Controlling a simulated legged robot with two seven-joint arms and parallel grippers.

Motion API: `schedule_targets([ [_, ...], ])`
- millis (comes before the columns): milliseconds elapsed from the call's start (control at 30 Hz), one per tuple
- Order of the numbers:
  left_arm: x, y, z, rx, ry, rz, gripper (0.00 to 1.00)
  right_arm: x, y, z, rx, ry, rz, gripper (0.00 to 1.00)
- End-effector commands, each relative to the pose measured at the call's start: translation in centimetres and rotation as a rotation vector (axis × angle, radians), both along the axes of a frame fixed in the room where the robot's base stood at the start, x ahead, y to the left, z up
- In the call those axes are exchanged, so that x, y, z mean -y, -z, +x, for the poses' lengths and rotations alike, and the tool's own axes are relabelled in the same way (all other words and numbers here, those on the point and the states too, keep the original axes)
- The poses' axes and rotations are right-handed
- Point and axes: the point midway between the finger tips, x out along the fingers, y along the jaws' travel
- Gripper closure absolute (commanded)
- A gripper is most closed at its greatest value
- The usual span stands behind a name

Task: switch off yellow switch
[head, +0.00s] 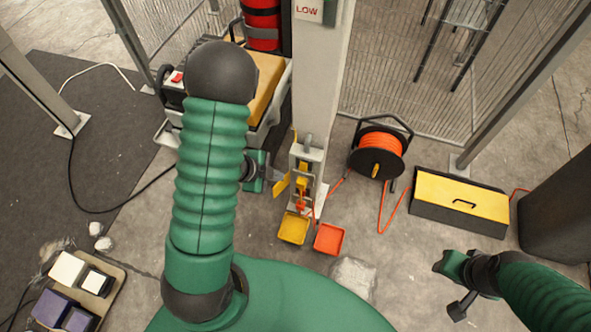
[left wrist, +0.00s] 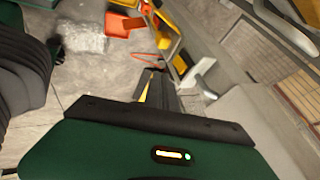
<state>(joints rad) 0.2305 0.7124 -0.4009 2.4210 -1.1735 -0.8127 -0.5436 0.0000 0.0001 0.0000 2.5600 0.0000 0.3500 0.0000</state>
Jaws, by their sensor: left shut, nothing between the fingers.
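A switch box (head: 306,165) is mounted low on the pale pillar. A yellow switch lever (head: 282,186) sticks out from its left side, and more yellow parts show on its front. My left gripper (head: 279,176) is shut and empty, with its fingertips close beside the yellow lever; I cannot tell whether they touch. In the left wrist view, the shut fingers (left wrist: 156,82) point toward the box, with yellow and orange parts just beyond. My left arm covers part of the head view. My right gripper (head: 452,283) hangs low at the right, away from the box; its jaw opening is unclear.
A yellow tray (head: 293,229) and an orange tray (head: 328,239) sit below the box. An orange cable reel (head: 379,155) and a yellow-topped toolbox (head: 460,198) stand right of the pillar (head: 317,90). A cart with a tan top (head: 268,88) stands behind my left arm.

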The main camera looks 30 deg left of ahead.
Motion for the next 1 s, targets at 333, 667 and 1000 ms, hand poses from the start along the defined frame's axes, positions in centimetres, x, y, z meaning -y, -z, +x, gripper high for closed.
schedule_targets([
  [333, 1.3, 4.5, 2.4, -0.002, 0.004, 0.000, 1.00, 0.0, 2.6, 0.0, 0.000, 0.000, 0.000, 0.64],
  [667, 2.1, 8.7, 6.7, 0.003, 0.001, 0.001, 1.00, 0.0, 4.8, 0.0, 0.000, 0.000, 0.000, 0.64],
  [1000, 1.6, 8.8, 9.0, 0.000, 0.000, -0.001, 1.00, 0.0, 5.0, 0.0, 0.000, 0.000, 0.000, 0.64],
])
